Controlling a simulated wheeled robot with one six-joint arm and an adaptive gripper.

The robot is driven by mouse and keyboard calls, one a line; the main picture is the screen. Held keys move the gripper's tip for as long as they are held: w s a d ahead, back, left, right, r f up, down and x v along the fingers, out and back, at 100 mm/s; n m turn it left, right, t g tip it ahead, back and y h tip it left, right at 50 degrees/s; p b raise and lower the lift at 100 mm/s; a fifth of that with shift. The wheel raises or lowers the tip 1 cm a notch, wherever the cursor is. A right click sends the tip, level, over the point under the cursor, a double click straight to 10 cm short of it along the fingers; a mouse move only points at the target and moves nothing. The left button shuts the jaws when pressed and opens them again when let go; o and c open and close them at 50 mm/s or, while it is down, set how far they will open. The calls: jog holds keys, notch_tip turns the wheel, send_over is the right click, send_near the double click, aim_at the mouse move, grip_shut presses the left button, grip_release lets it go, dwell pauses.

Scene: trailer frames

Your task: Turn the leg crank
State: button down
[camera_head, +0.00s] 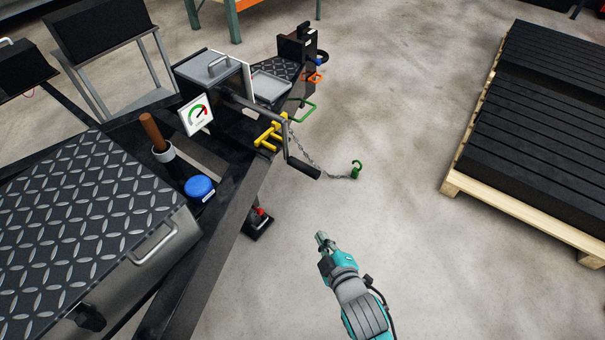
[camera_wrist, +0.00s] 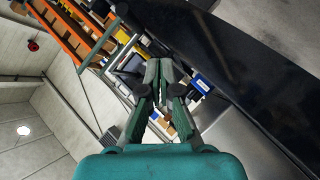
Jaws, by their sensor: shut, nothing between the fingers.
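A crank (camera_head: 287,140) with a grey bent arm and a black grip (camera_head: 304,168) sticks out from the side of the dark trailer frame, in the head view. My gripper (camera_head: 321,237) is below and slightly right of the grip in the picture, apart from it, over bare floor. In the wrist view my gripper (camera_wrist: 159,66) has its fingers together and empty. A leg foot (camera_head: 258,224) with a red part shows below the frame's edge. I cannot make out the crank in the wrist view, where a dark beam (camera_wrist: 225,45) lies behind the fingers.
Yellow bars (camera_head: 268,136), a green hook (camera_head: 356,169) on a chain (camera_head: 315,165) and a gauge (camera_head: 196,112) are near the crank. A tread-plate box (camera_head: 90,220) is at the left. A loaded wooden pallet (camera_head: 520,218) stands right. The floor between is clear.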

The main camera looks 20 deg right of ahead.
jog(key=w+a+r+n, duration=0.1)
jog(key=w+r+n, duration=0.25)
jog(key=w, duration=0.85)
send_near(301, 169)
jog(key=w+a, duration=0.3)
jog(key=w, duration=0.1)
jog(key=shift+w+d+f+m+h, duration=0.45)
jog(key=shift+w+d+f, duration=0.25)
jog(key=shift+d, duration=0.1)
jog(key=shift+w+d+f, duration=0.4)
jog(key=shift+d, duration=0.05)
jog(key=shift+d, duration=0.15)
